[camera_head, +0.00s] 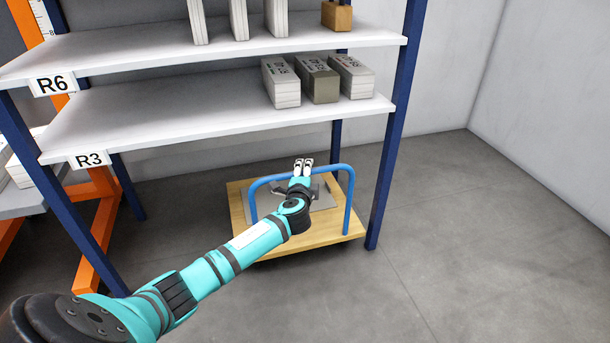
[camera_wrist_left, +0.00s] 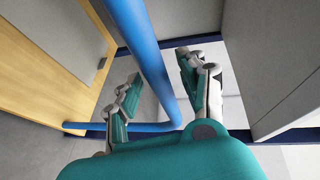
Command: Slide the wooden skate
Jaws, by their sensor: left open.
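The wooden skate (camera_head: 324,236) is a low light-wood platform on the floor under the shelves, with a grey mat on top. Its blue tubular handle (camera_head: 347,205) rises at the near side. My left gripper (camera_head: 303,163) reaches the top bar of this handle. In the left wrist view, my left gripper (camera_wrist_left: 163,92) has its fingers spread, with the blue handle (camera_wrist_left: 143,50) running between them. I cannot tell whether the fingers touch the bar. The wood of the skate (camera_wrist_left: 45,70) shows at the left there. My right gripper is not in view.
A rack with blue posts (camera_head: 391,150) stands around the skate. An orange frame (camera_head: 92,215) is at the left. The grey floor to the right (camera_head: 450,230) is clear up to the wall.

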